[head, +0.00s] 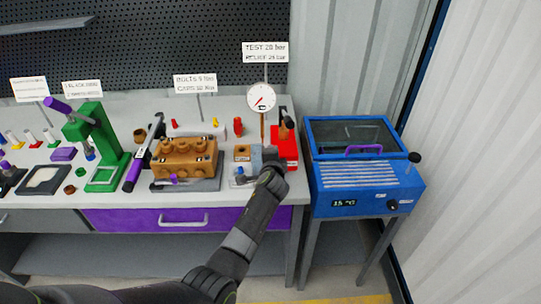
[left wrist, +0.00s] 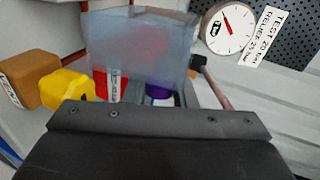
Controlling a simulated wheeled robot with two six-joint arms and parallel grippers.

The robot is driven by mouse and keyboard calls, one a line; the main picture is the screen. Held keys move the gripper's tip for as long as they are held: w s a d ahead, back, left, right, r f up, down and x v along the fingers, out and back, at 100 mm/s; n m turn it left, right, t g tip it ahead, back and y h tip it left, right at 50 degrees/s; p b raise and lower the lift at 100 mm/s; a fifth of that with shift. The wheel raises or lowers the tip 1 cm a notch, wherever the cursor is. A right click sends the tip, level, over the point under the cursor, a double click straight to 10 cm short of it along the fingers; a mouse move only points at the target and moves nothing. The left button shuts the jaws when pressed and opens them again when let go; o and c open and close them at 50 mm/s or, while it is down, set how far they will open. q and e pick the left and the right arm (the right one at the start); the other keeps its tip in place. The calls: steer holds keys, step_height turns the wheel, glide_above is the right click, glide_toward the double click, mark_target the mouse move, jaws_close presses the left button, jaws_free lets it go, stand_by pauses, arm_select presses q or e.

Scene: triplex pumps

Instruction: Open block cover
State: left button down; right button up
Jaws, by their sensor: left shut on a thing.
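My left gripper (head: 268,160) reaches over the right end of the bench, beside the red block (head: 286,150). It is shut on the block cover, a translucent grey-blue panel (head: 256,157). In the left wrist view the clear cover (left wrist: 135,50) stands large in front of the gripper, and its lower edge and the grip itself are partly hidden by the wrist housing. A small tan block (head: 242,152) is just left of the cover. My right gripper is not in view.
The pressure gauge (head: 261,98) stands close behind the gripper and shows in the left wrist view (left wrist: 229,29). The orange-brown pump block (head: 184,158) sits to the left, with a green press (head: 95,145) beyond. A blue oven (head: 362,170) is at the right.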

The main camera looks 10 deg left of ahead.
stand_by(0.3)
arm_select(q)
steer(key=c, duration=1.2)
jaws_free()
